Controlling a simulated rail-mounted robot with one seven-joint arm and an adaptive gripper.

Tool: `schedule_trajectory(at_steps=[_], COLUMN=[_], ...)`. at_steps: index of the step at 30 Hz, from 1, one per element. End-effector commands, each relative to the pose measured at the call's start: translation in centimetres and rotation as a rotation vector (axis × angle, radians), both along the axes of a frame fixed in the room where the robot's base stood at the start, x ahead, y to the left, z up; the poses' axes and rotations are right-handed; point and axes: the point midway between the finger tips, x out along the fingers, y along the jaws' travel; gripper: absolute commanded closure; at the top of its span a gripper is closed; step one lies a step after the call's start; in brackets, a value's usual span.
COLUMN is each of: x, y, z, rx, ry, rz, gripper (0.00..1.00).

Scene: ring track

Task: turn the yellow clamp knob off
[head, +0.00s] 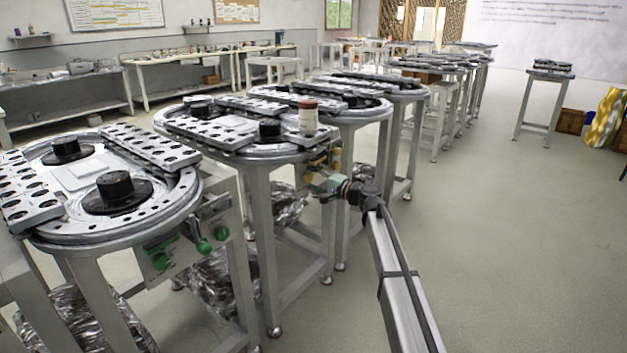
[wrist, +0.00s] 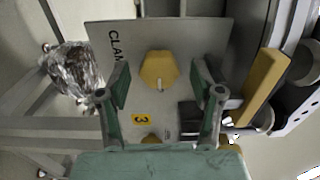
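The yellow clamp knob (wrist: 158,70) is a faceted knob on a grey panel (wrist: 205,40) in the wrist view. A small pale mark shows at its lower edge. Lettering beginning "CLAM" runs down the panel's left side; the rest is hidden by a finger. My gripper (wrist: 159,76) is open, with one green finger to each side of the knob and a visible gap on both sides. In the head view my gripper (head: 322,182) is at the side of the second round station (head: 245,135), where the knob cannot be made out clearly.
A second yellow knob (wrist: 150,138) is partly hidden below, near a yellow "3" tag (wrist: 141,119). A yellow block (wrist: 266,75) and metal frame stand right of the panel. Crumpled foil (wrist: 75,70) is at left. The floor (head: 510,240) to the right is clear.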

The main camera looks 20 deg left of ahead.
Motion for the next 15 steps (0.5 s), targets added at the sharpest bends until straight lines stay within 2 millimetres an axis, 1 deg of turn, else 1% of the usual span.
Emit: schedule_trajectory(at_steps=[5,8,11,15], x=[-0.1,-0.4,-0.8,-1.6], y=[-0.3,-1.0,-2.3,-4.9], z=[-0.1,-0.1,-0.1,0.0], rx=[0.0,0.0,0.0,0.0], ry=[0.001,0.001,0.001,0.0], rz=[0.0,-0.001,-0.001,-0.002], gripper=[0.34,0.34,0.34,0.34])
